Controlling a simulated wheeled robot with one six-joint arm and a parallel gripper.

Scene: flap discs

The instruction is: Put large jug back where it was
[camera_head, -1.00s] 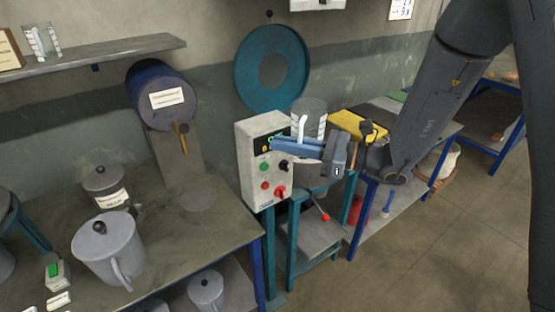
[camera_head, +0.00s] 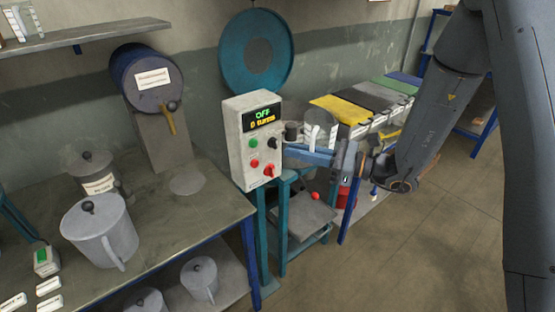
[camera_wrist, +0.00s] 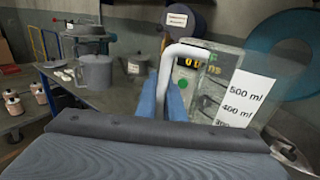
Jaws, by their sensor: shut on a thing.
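The large jug (camera_head: 318,128) is a see-through measuring jug, behind and to the right of the control box in the head view. In the wrist view the jug (camera_wrist: 228,98) shows printed marks such as 500 ml and 400 ml, and a white handle. My gripper (camera_head: 290,151) is shut on that handle; its blue fingers (camera_wrist: 163,100) lie on either side of it. The jug looks upright and held up. What is directly below it is partly hidden by my gripper and the control box.
A control box (camera_head: 253,140) reading OFF stands close to my gripper. A wall shelf (camera_head: 85,37) holds a smaller-looking clear jug (camera_head: 17,22). The left bench (camera_head: 165,215) bears grey lidded pots (camera_head: 98,228). Coloured sheets (camera_head: 345,109) lie at the right. The floor is clear at lower right.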

